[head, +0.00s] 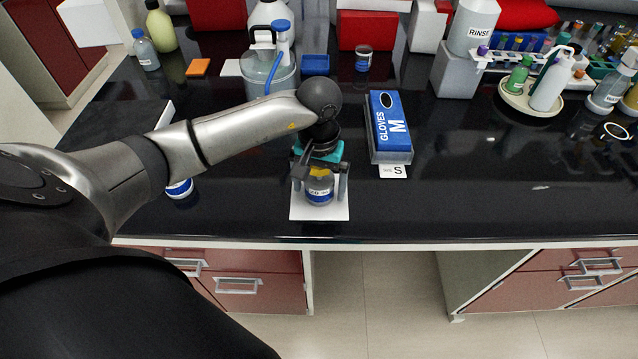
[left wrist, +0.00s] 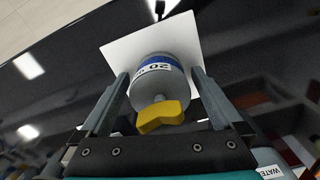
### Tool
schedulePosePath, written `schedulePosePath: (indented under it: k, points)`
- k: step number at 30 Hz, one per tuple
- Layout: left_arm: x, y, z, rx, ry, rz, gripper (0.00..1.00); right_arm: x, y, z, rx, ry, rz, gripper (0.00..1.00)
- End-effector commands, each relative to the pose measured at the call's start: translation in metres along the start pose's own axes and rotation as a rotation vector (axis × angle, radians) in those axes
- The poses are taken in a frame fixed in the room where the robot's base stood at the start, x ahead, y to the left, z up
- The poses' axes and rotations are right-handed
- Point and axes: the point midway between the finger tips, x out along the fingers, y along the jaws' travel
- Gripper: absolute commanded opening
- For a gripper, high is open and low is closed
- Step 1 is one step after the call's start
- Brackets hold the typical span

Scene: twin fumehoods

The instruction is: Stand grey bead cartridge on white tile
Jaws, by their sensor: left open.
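The grey bead cartridge (head: 319,190) is a short grey cylinder with a blue-and-white label band and a yellow piece on top. It stands upright on the white tile (head: 336,212) near the counter's front edge. The left wrist view shows the cartridge (left wrist: 158,88) with the tile (left wrist: 120,50) under it. My left gripper (head: 320,194) points down over it, open, with one finger on each side. In the left wrist view the fingers (left wrist: 160,76) show gaps to the cartridge. The palm partly covers the cartridge's top in the head view. My right gripper is out of view.
A blue glove box (head: 391,118) stands right of the tile, with a small card (head: 394,171) before it. A blue-and-white item (head: 180,188) lies left, partly behind my arm. A large jug (head: 268,72) stands behind.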

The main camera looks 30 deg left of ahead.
Motion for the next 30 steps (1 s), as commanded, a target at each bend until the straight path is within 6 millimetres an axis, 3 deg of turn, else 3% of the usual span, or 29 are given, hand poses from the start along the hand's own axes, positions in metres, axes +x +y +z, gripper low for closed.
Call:
schedulePosePath:
  k: [7, 21, 30]
  points:
    - [-0.008, 0.0, -0.001, 0.0, 0.003, 0.0, 1.0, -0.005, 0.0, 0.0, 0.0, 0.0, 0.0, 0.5]
    - [-0.103, 0.0, -0.001, 0.001, 0.004, 0.0, 1.0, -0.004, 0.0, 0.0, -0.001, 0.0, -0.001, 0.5]
    - [-0.123, 0.0, 0.0, -0.001, -0.001, -0.001, 1.0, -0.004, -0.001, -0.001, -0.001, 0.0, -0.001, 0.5]
